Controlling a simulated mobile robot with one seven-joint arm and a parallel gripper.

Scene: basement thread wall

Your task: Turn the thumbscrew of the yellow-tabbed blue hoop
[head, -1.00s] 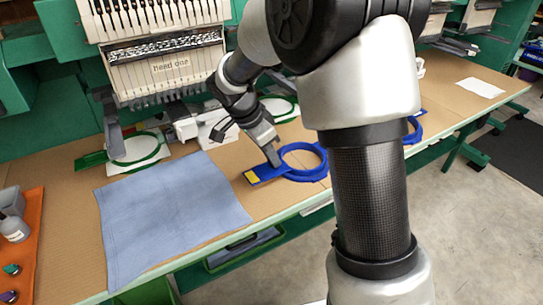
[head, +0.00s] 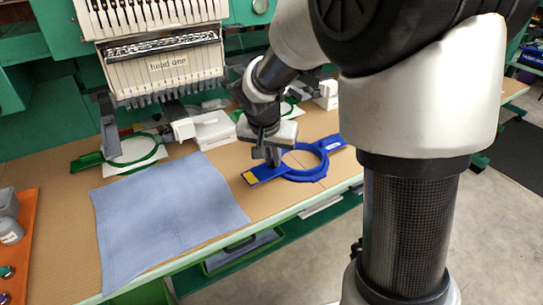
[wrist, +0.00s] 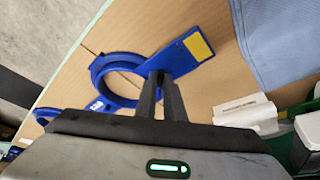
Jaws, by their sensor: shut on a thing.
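The blue hoop (head: 325,160) lies flat on the tan bench, with its yellow tab (head: 249,178) at the left end of its flat arm. In the wrist view the ring (wrist: 98,76) is left of the fingers and the yellow tab (wrist: 198,46) is up to the right. My gripper (head: 272,160) points down at the arm between ring and tab. In the wrist view its fingertips (wrist: 160,78) are close together at that junction, shut on the small dark thumbscrew, which the fingers mostly hide.
A folded blue cloth (head: 168,215) lies left of the hoop. Green hoops with white fabric (head: 135,152) sit behind, under the embroidery head (head: 165,65). An orange tray (head: 22,235) is at far left. Bare bench shows in front of the hoop.

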